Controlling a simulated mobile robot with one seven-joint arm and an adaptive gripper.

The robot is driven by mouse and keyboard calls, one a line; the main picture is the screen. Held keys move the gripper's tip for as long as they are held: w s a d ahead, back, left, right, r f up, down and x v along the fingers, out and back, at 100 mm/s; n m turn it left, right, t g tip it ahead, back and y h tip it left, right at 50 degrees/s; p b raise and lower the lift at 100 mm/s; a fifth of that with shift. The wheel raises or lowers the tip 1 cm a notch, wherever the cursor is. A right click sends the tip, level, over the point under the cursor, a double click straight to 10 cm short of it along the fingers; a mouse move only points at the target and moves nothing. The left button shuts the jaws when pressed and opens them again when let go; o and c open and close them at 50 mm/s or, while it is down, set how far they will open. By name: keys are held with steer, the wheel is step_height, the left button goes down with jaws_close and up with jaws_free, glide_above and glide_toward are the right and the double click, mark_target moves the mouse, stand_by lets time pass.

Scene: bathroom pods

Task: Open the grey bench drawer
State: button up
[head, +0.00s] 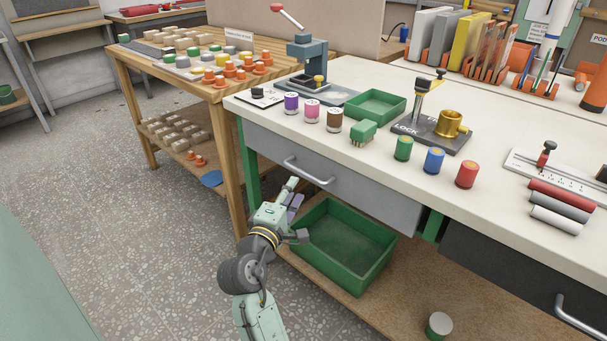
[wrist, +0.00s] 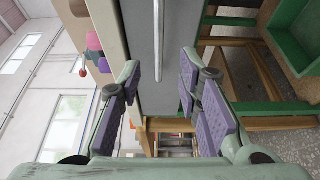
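The grey drawer (head: 375,200) is under the left part of the white bench and looks shut, its front in line with the bench. Its curved metal handle (head: 309,171) runs along the front. My gripper (head: 292,197) is just in front of and below the left part of this handle. In the wrist view, my gripper (wrist: 165,95) is open, its two purple-padded fingers apart with nothing held between them. The grey drawer front (wrist: 140,50) shows between and beyond the fingers, turned sideways. I cannot tell whether a finger touches the handle.
A green tray (head: 322,273) stands on the lower shelf, right of my gripper. A darker drawer (head: 500,270) is further right. The white benchtop (head: 375,75) holds spools, a green bin and fixtures. A wooden table (head: 125,75) with parts stands left. The speckled floor (head: 110,210) at left is clear.

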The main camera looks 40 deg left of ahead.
mark_target(302, 175)
steer(key=p+x, duration=0.1)
steer(key=x, duration=0.7)
steer(key=shift+w, duration=0.2)
steer(key=shift+c, duration=0.6)
jaws_close()
